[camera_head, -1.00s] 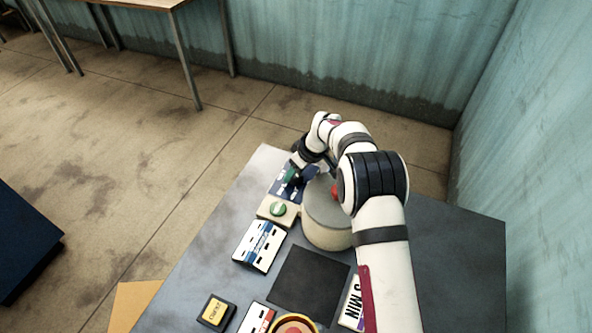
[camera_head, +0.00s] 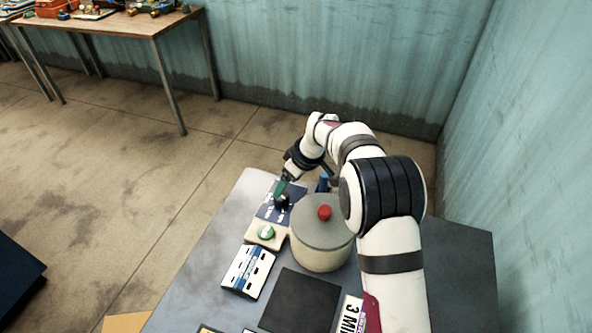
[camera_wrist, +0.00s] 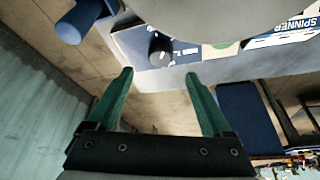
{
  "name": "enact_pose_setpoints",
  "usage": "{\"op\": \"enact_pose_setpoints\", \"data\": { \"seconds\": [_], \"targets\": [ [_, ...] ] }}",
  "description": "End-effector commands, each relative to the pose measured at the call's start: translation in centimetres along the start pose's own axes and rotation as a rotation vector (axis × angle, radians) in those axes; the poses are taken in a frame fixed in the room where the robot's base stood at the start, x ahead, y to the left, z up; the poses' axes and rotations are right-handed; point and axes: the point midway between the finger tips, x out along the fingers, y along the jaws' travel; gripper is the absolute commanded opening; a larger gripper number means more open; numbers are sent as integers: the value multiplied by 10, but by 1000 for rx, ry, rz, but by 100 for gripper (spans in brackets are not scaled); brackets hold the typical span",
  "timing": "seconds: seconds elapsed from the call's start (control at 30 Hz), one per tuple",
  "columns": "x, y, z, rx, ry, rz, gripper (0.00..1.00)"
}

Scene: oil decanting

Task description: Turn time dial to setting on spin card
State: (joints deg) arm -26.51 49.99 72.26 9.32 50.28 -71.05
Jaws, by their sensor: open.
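The time dial is a small black knob (camera_head: 283,201) on a dark blue panel (camera_head: 265,211) beside the round spinner; it shows close up in the wrist view (camera_wrist: 159,52) with white marks around it. My gripper (camera_head: 279,189) is above the panel by the dial. In the wrist view its two green fingers (camera_wrist: 160,75) are open and empty, and the dial appears just beyond the gap between the tips. I cannot tell the dial's setting. A white card reading "3 MIN" (camera_head: 350,316) lies at the table's front, partly cut off by the frame and beside my arm.
The grey spinner drum (camera_head: 320,246) with a red knob (camera_head: 324,212) on its lid stands right of the panel. A green button (camera_head: 266,232) sits in front of the dial. A blue-and-white card (camera_head: 248,271) and a black mat (camera_head: 300,300) lie nearer. A blue handle (camera_wrist: 78,22) shows near the drum.

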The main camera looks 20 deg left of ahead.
Motion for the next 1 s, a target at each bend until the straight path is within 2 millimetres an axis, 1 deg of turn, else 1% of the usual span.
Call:
{"op": "enact_pose_setpoints", "data": {
  "seconds": [0.03, 0.1, 0.2, 0.3, 0.43, 0.67, 0.73, 0.77, 0.83, 0.87, 0.9, 0.93, 0.97, 1.0],
  "targets": [
    [-17, 0, 0, 0, 2, 2, 84],
    [-38, 0, -1, 1, 3, 3, 84],
    [-63, 0, 0, 1, 2, 2, 84],
    [-78, 0, 0, 0, 1, 1, 84],
    [-87, 0, 0, 1, 0, -1, 84],
    [-87, 0, 0, 1, -1, -1, 84],
    [-87, 6, 3, -22, -13, 29, 84],
    [-88, 16, 6, -55, -29, 70, 84],
    [-96, 59, 15, -215, -96, 258, 84],
    [-104, 84, 15, -326, -131, 370, 84],
    [-121, 118, 6, -512, -172, 533, 84],
    [-136, 139, -8, -676, -197, 652, 84],
    [-150, 153, -27, -854, -211, 759, 84],
    [-164, 159, -57, -1104, -218, 873, 84]
  ]
}}
